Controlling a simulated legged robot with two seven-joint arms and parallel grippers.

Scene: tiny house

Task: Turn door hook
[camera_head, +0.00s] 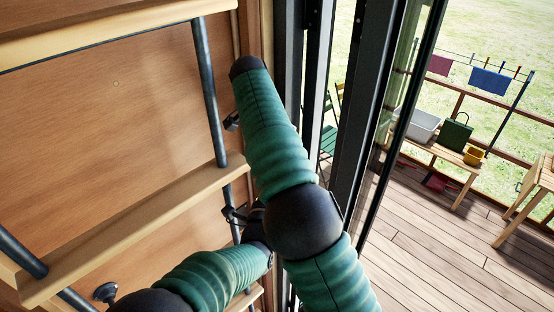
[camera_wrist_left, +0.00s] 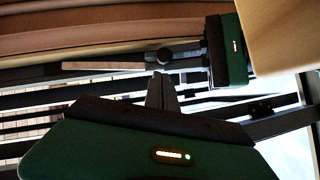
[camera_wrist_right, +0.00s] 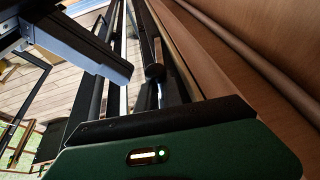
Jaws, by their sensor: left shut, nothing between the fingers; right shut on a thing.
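My right gripper (camera_wrist_right: 150,98) is shut on the hook; the exact contact is hard to see. My left gripper (camera_wrist_left: 162,92) is shut and empty, close to the hook. The green right gripper body also shows at the right of the left wrist view. In the head view my arms hide most of the hook area.
A wooden shelf (camera_head: 135,228) with dark metal posts stands left of my arms. The dark door frame (camera_head: 355,120) rises just right of them. Beyond lies a wooden deck (camera_head: 430,255) with a bench (camera_head: 452,156). A grey-black bar (camera_wrist_right: 85,48) crosses the right wrist view's upper left.

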